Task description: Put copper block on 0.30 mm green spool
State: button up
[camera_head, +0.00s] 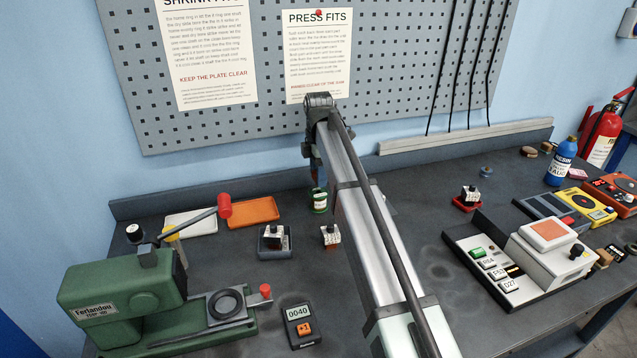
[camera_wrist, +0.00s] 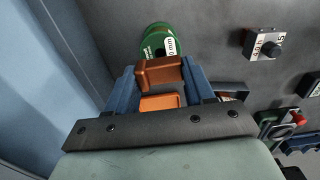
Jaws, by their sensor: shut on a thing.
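My gripper is at the far end of my arm, low over the back of the bench. The green spool (camera_wrist: 158,41) is just past the block, with a white label of which only "0 mm" reads. In the head view the spool (camera_head: 319,201) stands upright on the bench below my gripper (camera_head: 317,172). The block is not clearly seen there. I cannot tell whether block and spool touch.
A white tray (camera_head: 190,222) and an orange tray (camera_head: 253,212) lie left of the spool. A labelled block with a black knob (camera_head: 331,237) stands in front of it. A green press (camera_head: 125,295) fills the front left. The pegboard (camera_head: 390,60) rises behind.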

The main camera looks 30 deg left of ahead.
jog(key=shift+f, duration=1.7)
jog(key=shift+f, duration=0.1)
jog(key=o, duration=1.3)
jog(key=shift+c, duration=0.2)
notch_tip(320, 180, up, 12)
jog(key=shift+r, duration=0.15)
